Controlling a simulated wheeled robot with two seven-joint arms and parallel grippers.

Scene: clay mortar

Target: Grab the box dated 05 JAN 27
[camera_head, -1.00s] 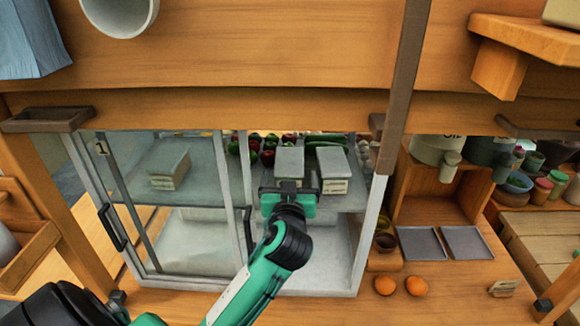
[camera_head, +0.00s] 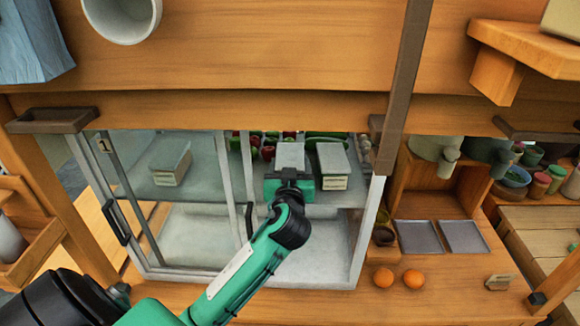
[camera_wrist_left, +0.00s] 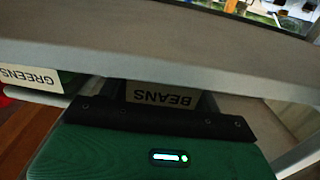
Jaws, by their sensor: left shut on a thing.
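Three pale grey lidded boxes are in the glass-fronted cabinet. One box (camera_head: 290,156) is in the middle, at my left gripper (camera_head: 290,183); that gripper is shut on it. Another box (camera_head: 333,166), with a pale label on its front, stands just to its right. A third box (camera_head: 170,164) shows behind the left glass pane. In the left wrist view a BEANS label (camera_wrist_left: 160,94) is just beyond the gripper, and a GREENS label (camera_wrist_left: 28,77) is at the left. I cannot read a date on any box. My right gripper is not in view.
The sliding glass door (camera_head: 170,210) covers the cabinet's left half; its right half is open. A frame post (camera_head: 370,235) stands right of the arm. Two oranges (camera_head: 398,279) and two grey trays (camera_head: 441,238) are at the right. Vegetables line the cabinet's back.

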